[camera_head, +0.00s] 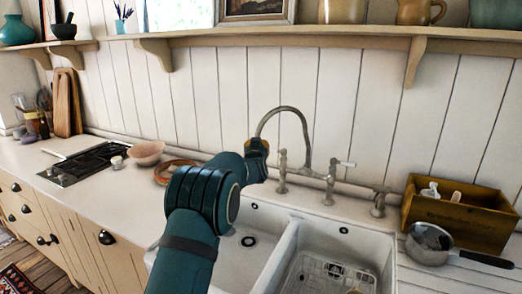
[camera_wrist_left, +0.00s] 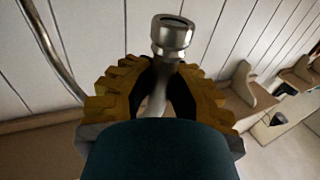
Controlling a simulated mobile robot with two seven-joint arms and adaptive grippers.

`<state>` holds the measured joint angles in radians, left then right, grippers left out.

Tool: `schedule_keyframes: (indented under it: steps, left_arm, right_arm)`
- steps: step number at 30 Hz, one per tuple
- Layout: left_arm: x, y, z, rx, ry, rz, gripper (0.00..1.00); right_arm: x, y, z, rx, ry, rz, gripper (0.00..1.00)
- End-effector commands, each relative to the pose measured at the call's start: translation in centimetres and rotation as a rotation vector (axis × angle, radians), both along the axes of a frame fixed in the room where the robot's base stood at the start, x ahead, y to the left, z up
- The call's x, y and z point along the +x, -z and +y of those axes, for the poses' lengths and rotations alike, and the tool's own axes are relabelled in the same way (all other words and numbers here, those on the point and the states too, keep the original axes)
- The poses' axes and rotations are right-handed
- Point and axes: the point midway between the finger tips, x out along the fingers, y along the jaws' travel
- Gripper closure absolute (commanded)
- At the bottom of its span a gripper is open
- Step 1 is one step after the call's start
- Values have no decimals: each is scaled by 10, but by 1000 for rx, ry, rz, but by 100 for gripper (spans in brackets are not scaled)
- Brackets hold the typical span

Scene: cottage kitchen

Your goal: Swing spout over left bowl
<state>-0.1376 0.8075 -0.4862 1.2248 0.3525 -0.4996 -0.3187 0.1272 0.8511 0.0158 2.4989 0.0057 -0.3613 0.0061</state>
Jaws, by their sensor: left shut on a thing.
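The metal spout (camera_head: 285,108) arches up from the bridge tap on the sink's back ledge and comes down on its left side to my left gripper (camera_head: 258,148). In the left wrist view, the yellow fingers of the gripper (camera_wrist_left: 155,92) are shut on the spout near its end, and the metal nozzle (camera_wrist_left: 172,34) sticks out beyond them. The left bowl (camera_head: 233,262) of the white sink lies below, partly hidden by my arm. The right bowl (camera_head: 290,262) is beside it and holds a wire rack. My right gripper is not in view.
Tap handles (camera_head: 282,172) stand on the back ledge close to the gripper. A wooden crate (camera_head: 460,222) and a saucepan (camera_head: 430,243) stand right of the sink. A pink bowl (camera_head: 147,153) and a hob (camera_head: 85,163) are at left. A shelf (camera_head: 250,34) runs along the wall above.

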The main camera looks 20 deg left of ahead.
Motion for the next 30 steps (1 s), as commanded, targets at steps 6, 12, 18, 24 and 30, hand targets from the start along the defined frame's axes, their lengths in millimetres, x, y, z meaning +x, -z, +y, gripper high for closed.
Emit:
schedule_keyframes:
  steps: [6, 12, 18, 24, 30]
  left_arm:
    - [1, 1, 6, -1, -7, 2, 100]
    - [1, 1, 7, -1, -8, 2, 100]
    - [0, 2, 8, 0, -9, 2, 100]
    - [1, 1, 6, -1, -7, 2, 51]
    - [1, 1, 4, 0, -4, 1, 51]
  right_arm:
    - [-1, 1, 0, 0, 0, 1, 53]
    - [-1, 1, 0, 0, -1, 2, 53]
    - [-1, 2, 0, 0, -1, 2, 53]
    - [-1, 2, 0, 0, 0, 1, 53]
    - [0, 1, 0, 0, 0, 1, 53]
